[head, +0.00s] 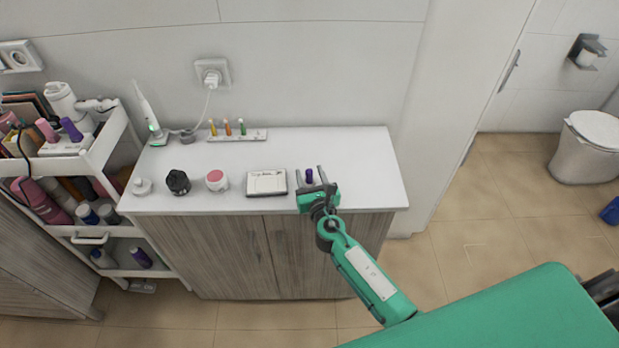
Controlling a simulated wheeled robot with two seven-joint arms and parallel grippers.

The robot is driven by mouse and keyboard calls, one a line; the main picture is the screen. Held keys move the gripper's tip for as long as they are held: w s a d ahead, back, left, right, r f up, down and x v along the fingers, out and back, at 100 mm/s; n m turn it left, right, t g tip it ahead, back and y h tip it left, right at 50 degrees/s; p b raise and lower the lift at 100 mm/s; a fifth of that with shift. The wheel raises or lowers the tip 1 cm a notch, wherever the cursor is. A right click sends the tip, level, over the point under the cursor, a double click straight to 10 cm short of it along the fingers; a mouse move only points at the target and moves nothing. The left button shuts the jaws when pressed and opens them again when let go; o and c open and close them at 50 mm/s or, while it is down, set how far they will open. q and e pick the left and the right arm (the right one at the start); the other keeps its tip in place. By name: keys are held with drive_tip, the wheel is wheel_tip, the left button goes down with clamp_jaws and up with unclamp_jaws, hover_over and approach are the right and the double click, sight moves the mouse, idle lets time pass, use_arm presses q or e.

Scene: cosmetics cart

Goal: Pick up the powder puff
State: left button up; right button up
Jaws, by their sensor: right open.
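My right gripper (309,172) is open at the right part of the white counter, its two fingers pointing toward the wall. A small dark purple item (309,177) shows between the fingers; I cannot tell whether they touch it. I cannot tell for sure which item is the powder puff. A round white item with a pink top (217,180) stands left of the white flat case (267,189). A small white rounded item (141,186) is near the counter's left end. Both are well left of my right gripper. My left gripper is not in view.
A black jar (178,182) stands between the white and pink-topped items. A loaded white cart (95,165) adjoins the counter's left. The counter's right end (370,170) is clear.

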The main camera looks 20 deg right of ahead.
sight(308, 169)
drive_tip(key=w, duration=0.3)
drive_tip(key=shift+w+d, duration=0.1)
drive_tip(key=shift+w, duration=0.1)
drive_tip(key=c, duration=1)
clamp_jaws()
drive_tip(key=shift+r, duration=0.1)
